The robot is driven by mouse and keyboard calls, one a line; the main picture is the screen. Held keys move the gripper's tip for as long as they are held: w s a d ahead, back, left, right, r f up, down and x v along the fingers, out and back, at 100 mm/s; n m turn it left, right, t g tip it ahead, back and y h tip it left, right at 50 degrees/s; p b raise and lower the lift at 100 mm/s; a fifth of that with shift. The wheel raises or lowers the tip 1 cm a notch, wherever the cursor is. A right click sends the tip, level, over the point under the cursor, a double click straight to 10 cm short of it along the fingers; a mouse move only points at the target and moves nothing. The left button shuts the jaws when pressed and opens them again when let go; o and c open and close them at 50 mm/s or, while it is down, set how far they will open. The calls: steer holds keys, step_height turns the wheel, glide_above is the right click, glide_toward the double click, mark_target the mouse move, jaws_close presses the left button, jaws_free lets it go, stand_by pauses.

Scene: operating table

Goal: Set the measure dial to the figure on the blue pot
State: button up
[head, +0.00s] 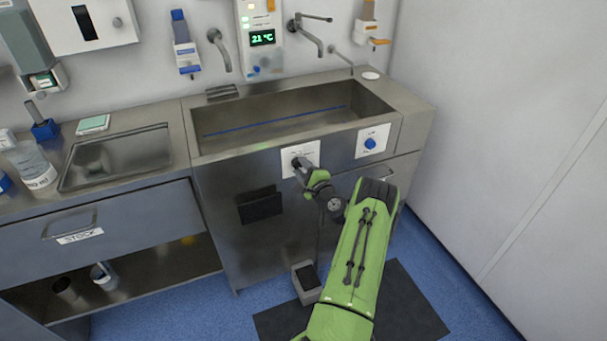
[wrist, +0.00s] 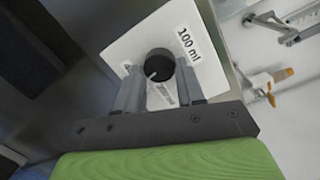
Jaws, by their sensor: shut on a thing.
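The measure dial is a black knob (wrist: 158,64) on a white plate (head: 311,150) on the steel front below the sink. A white pointer mark shows near its lower left edge in the wrist view. A "100 ml" label is printed to its right; other labels are partly hidden or too small to read. My gripper (head: 300,168) is at the plate, and in the wrist view its fingers (wrist: 158,84) are shut on the knob from both sides. A small blue pot (head: 45,130) with a dark stick stands on the left counter. No figure is readable on it.
Another white plate with a blue knob (head: 370,144) is just right of my gripper. The steel sink (head: 225,150) is above, with taps and a 21 °C display (head: 262,38) on the wall. A grey pedal box (head: 306,280) stands on the floor below.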

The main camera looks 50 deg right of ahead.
steer(key=shift+w+a+r+m+b, duration=0.15)
steer(key=shift+m+b, duration=0.2)
steer(key=shift+m, duration=0.55)
steer(key=shift+w+r+m, duration=0.1)
steer(key=shift+m, duration=0.2)
steer(key=o, duration=1)
steer(key=shift+o, duration=0.2)
steer(key=shift+f, duration=0.2)
